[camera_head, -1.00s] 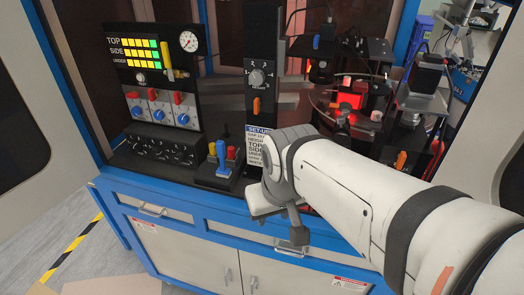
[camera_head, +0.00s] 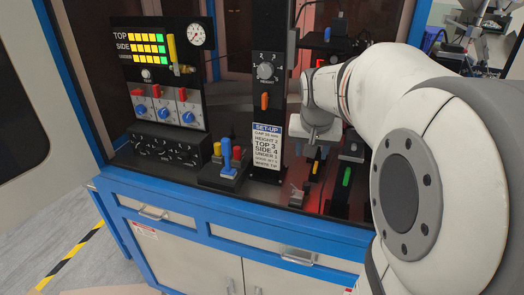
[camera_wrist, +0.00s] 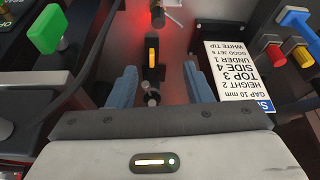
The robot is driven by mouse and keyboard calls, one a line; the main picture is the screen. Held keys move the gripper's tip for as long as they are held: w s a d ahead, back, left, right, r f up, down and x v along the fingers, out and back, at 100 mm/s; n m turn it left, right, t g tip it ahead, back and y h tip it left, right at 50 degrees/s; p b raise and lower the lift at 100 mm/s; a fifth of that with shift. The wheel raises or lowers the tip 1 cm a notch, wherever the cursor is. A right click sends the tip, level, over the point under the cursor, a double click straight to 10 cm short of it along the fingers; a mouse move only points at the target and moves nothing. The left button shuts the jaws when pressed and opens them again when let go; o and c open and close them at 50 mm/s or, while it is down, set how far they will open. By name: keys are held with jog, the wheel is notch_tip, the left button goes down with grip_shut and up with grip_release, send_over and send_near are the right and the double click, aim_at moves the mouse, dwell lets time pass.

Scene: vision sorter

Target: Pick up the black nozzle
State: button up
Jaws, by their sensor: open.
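My gripper (camera_wrist: 158,78) is open in the wrist view, with a blue-grey finger on each side. Between and just past the fingers stands a dark post with a yellow-orange lever (camera_wrist: 152,57). A small dark and grey round fitting (camera_wrist: 151,94) sits at its near end, between the fingers and apparently not gripped. A black cylindrical piece (camera_wrist: 158,14) is farther off at the top edge. I cannot tell for sure which of these dark pieces is the black nozzle. In the head view my gripper is right of the set-up card (camera_head: 267,145), and its fingers are hard to make out.
A green lever (camera_head: 347,176) stands right of my gripper and also shows at the upper left of the wrist view (camera_wrist: 50,28). A stand with blue, yellow and red knobs (camera_head: 224,170) is left of the card. A dial post (camera_head: 266,70) rises close by.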

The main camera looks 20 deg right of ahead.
send_over(307, 183)
jog(key=s+a, duration=0.1)
jog(key=s, duration=0.2)
notch_tip(307, 183, down, 8)
jog(key=x, duration=0.7)
jog(key=shift+w, duration=0.35)
grip_shut()
